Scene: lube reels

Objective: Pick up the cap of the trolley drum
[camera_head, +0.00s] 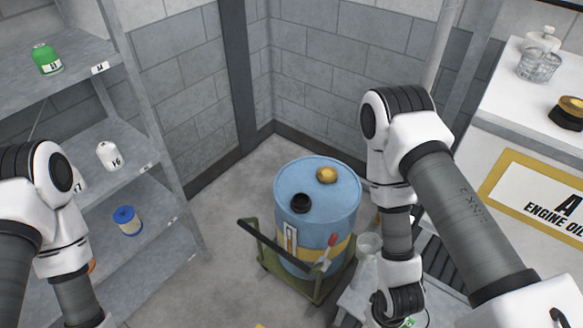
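A blue drum (335,225) with a yellow band stands upright on a green trolley (268,258). Two round pieces are on the drum's top: a gold-yellow one (327,174) at the back and a black one (300,203) near the front left edge. I cannot tell for certain which is the cap. My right gripper (400,312) is low at the bottom edge, right of the trolley and well apart from the drum. Its fingers are cut off or hidden, with a bit of green and white by it. My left arm reaches down at the left; its gripper is out of view.
Grey shelves at the left hold a green bottle (46,59), a white bottle (109,156) and a blue-topped container (127,220). A white counter (505,95) at the right carries glass jars and a black-and-gold item (568,113). Clear jars stand right of the drum. Floor left of the trolley is clear.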

